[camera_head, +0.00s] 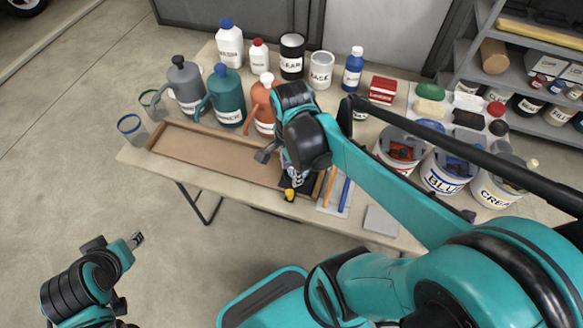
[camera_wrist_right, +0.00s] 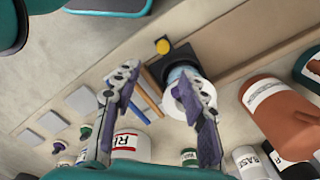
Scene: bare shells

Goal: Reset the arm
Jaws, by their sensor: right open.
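My right arm reaches across the table from the right. Its gripper (camera_head: 292,180) hangs over the right end of a shallow wooden tray (camera_head: 200,154). In the right wrist view the gripper (camera_wrist_right: 158,76) has its two fingers spread apart, with nothing held between them. A white ring-shaped item with a blue centre (camera_wrist_right: 186,92) lies below, partly behind the right finger. It is by a black base with a yellow knob (camera_wrist_right: 162,46). My left gripper (camera_head: 136,240) is at the lower left, off the table over the floor; its jaw opening is too small to judge.
Jugs, including a teal one (camera_head: 228,98), and bottles line the table's back. White buckets, one marked blue (camera_head: 442,178), stand at the right, under my right arm. A pencil and blue stick lie by a grey square (camera_head: 381,221). A shelf (camera_head: 540,75) stands behind right.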

